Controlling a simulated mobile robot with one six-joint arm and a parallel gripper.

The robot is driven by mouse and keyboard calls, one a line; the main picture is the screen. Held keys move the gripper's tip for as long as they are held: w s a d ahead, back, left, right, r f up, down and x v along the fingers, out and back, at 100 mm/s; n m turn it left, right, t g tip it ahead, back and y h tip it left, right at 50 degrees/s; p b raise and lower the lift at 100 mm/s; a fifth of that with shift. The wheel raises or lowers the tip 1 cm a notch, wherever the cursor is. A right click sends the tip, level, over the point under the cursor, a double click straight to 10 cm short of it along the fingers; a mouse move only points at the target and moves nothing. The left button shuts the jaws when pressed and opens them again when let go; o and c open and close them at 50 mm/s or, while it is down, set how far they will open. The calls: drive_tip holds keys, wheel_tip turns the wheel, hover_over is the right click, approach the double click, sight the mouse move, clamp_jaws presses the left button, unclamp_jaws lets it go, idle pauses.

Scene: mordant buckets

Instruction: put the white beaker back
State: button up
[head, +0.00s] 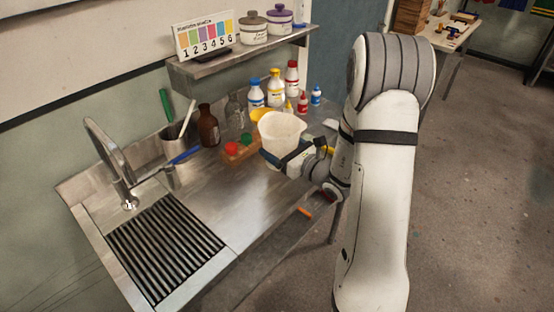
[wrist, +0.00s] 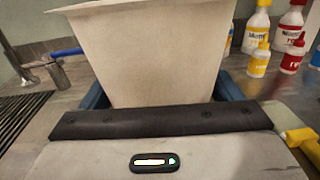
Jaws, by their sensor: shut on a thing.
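The white beaker (head: 281,136) is upright over the metal counter in the head view. It fills the upper middle of the wrist view (wrist: 150,60). My gripper (head: 282,160) comes from the right and is shut on the beaker, with its blue fingers on either side of it. The beaker's base is hidden behind my gripper, so I cannot tell whether it touches the counter.
A sink grate (head: 165,248) and faucet (head: 108,150) are at left.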

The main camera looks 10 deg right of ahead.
wheel_tip(320, 180, down, 4)
drive_tip(key=shift+f, duration=0.2)
drive_tip(key=shift+s+f, duration=0.1)
drive_tip(key=shift+f, duration=0.1)
drive_tip(key=shift+f, duration=0.15)
drive_tip(key=o, duration=1.3)
